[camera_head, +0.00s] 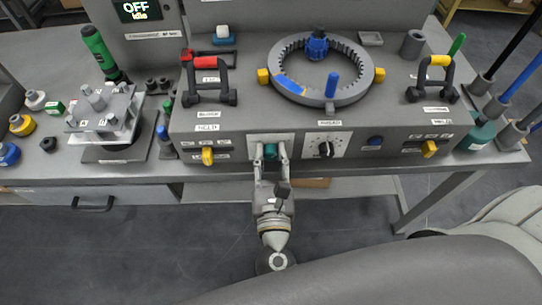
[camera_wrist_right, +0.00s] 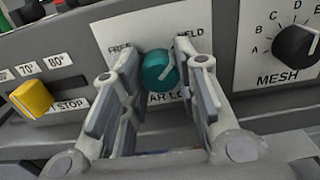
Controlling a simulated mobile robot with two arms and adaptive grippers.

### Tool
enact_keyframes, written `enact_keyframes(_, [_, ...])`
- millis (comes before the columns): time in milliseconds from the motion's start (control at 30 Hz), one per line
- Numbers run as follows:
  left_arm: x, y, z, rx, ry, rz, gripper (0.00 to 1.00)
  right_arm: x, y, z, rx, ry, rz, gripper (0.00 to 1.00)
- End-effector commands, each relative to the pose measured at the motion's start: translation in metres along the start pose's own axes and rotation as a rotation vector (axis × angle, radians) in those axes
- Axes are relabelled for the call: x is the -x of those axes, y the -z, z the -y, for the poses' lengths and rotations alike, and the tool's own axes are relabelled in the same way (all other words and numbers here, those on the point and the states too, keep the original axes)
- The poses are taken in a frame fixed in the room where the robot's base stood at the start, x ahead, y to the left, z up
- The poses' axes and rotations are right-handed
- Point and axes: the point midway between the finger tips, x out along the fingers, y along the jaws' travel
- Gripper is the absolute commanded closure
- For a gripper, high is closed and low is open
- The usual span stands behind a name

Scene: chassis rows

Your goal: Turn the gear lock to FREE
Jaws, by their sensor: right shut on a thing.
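The gear lock is a round teal knob (camera_wrist_right: 158,70) on a white plate (camera_wrist_right: 112,32) on the front of the grey console. The plate reads FREE at the upper left and a partly covered HELD at the upper right. A pale mark on the knob points to the upper right, toward HELD. My right gripper (camera_wrist_right: 163,82) has one finger on each side of the knob and is shut on it. In the head view the knob (camera_head: 270,151) shows between the fingertips of my right gripper (camera_head: 270,158). My left gripper is not in view.
A black MESH dial (camera_wrist_right: 295,46) is right of the plate, and a yellow stop knob (camera_wrist_right: 32,98) is left. Above, a grey ring gear (camera_head: 330,101) with blue parts sits on the console between two handles. A display (camera_head: 139,10) reads OFF, Idle.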

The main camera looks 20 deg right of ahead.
Motion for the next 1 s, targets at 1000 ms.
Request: enact_keyframes(1000, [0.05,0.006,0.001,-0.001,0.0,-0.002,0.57,0.001,-0.004,0.0,0.567,0.0,-0.003,0.95])
